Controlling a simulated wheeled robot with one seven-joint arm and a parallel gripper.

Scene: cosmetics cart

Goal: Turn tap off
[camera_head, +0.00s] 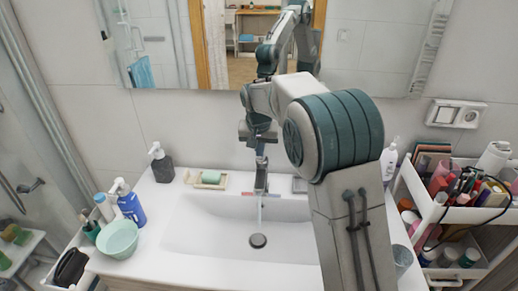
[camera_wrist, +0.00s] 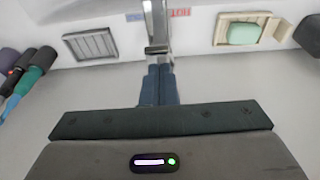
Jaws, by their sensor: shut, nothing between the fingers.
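The metal tap (camera_head: 262,183) stands at the back middle of the white sink (camera_head: 190,235), with small red and blue marks beside its base. In the wrist view the tap (camera_wrist: 156,25) is straight ahead of my gripper (camera_wrist: 158,85). My gripper is shut and empty, its dark fingers together and pointing at the tap's metal end. In the head view my gripper (camera_head: 261,150) is just above the tap. I cannot tell whether the fingertips touch it. A faint pale line under the spout may be running water; I cannot be sure.
A soap dish (camera_head: 222,186) with green soap is left of the tap, and a dark pump bottle (camera_head: 162,165) stands farther left. A blue bottle (camera_head: 130,205) and green bowl (camera_head: 117,238) are front left. A full cosmetics cart (camera_head: 468,222) is right. A mirror is behind.

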